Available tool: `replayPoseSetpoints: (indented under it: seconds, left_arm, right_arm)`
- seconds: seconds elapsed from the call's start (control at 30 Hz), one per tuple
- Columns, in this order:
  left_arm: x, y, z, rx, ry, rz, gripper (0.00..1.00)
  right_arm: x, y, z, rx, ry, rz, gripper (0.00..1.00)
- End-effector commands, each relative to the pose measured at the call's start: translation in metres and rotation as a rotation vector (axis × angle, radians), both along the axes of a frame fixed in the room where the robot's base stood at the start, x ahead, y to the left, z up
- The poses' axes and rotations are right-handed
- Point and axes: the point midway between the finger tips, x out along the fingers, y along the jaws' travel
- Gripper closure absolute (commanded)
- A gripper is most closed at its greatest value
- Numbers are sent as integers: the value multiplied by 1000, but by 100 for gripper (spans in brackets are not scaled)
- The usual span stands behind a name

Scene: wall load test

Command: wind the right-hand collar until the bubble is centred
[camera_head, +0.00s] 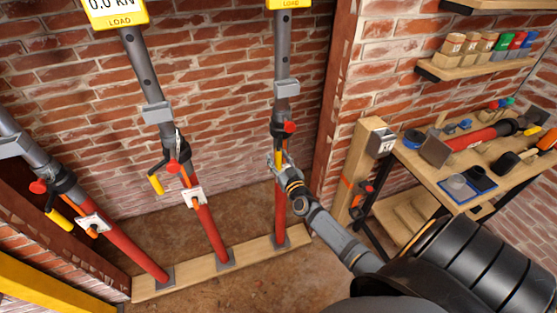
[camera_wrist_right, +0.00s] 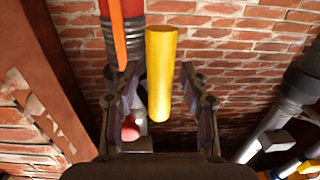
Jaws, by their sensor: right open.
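The right-hand prop (camera_head: 280,110) has a grey upper tube and a red lower tube, and stands upright on a timber sole board (camera_head: 255,250). Its collar carries a red knob (camera_head: 289,127) and a yellow handle (camera_head: 279,145). My right gripper (camera_head: 279,162) is open at that handle, just below the collar. In the right wrist view the yellow handle (camera_wrist_right: 159,75) lies between the open fingers (camera_wrist_right: 158,85), without clear contact on either side. The red knob (camera_wrist_right: 130,128) shows behind. I cannot make out a bubble. My left gripper is out of view.
A load display (camera_head: 117,12) is cut off above. A cluttered workbench (camera_head: 440,185) and a shelf (camera_head: 480,66) stand right.

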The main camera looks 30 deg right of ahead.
Motion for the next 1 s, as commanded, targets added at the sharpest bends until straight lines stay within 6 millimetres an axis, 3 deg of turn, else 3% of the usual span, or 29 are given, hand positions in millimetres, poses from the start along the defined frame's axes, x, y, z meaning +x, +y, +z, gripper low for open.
replayPoseSetpoints:
  seconds: [0.1, 0.43, 0.77, 1.0]
  left_arm:
    - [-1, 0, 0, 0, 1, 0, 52]
    - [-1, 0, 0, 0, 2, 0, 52]
    - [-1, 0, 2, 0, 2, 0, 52]
    - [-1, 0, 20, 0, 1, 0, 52]
  right_arm:
    - [0, 0, 0, 0, 0, 0, 58]
    - [-1, 0, 0, 0, 0, 0, 100]
    - [-2, -2, 1, -1, 1, 0, 100]
    - [-17, -24, 1, -3, 4, -1, 100]
